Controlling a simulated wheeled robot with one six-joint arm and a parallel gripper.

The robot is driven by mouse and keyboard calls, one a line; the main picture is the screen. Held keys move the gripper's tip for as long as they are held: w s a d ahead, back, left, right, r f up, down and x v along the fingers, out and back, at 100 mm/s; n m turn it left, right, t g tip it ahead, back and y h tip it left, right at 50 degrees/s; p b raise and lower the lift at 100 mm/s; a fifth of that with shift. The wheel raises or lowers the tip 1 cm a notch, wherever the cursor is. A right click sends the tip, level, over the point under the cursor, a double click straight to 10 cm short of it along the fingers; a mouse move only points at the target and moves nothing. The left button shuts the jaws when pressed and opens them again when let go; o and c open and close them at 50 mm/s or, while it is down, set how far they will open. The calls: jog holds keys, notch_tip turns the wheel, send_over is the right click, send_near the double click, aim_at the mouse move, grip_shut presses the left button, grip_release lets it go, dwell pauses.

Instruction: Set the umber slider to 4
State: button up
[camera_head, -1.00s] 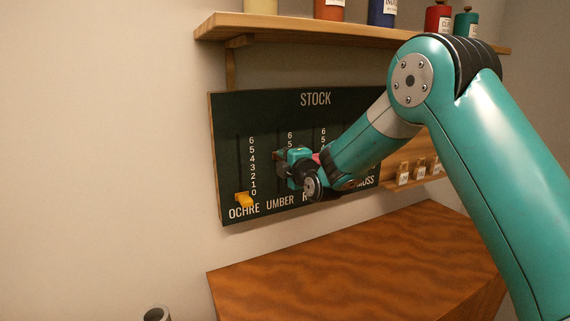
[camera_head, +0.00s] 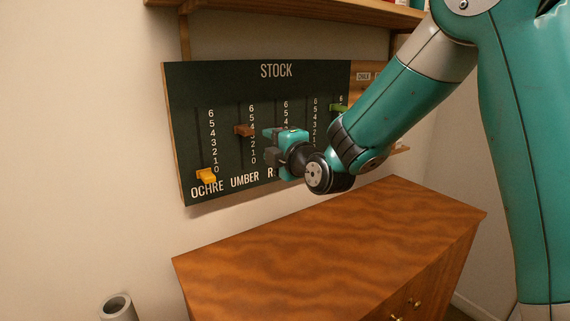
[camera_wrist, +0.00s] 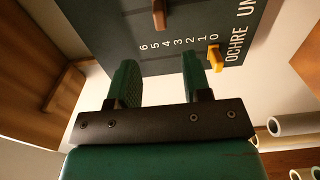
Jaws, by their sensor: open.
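The brown umber slider (camera_head: 244,130) sits on its track on the dark STOCK board (camera_head: 232,90), about level with the 4 mark. In the wrist view the brown slider (camera_wrist: 159,14) shows at the top edge, partly cut off. My gripper (camera_head: 270,143) is just right of the umber slider, apart from it. In the wrist view my gripper (camera_wrist: 161,72) has its two green fingers spread, with nothing between them. The umber numbers are partly covered by the slider.
The yellow ochre slider (camera_head: 206,175) is at 0, left of umber. A green slider (camera_head: 339,107) stands high at the board's right. My arm hides part of the board. A wooden cabinet (camera_head: 300,235) stands below, and a shelf (camera_head: 290,10) runs above.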

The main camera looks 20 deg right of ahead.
jog(key=s, duration=0.2)
jog(key=s+d+b, duration=0.1)
jog(key=s, duration=0.2)
dwell(0.3)
jog(key=s+a+f+m+g+y, duration=0.1)
jog(key=s+a+f+m+g, duration=0.3)
jog(key=s, duration=0.3)
jog(key=s+a+f+m+g+y, duration=0.2)
jog(key=s+a+m+g, duration=0.1)
jog(key=s+a+g, duration=0.25)
jog(key=s+d+f+m+g+h, duration=0.1)
jog(key=s+m+g, duration=0.5)
jog(key=s, duration=1.1)
jog(key=shift+d+f+g+h, duration=0.2)
jog(key=shift+f+g+h, duration=0.4)
jog(key=shift+f+g, duration=0.35)
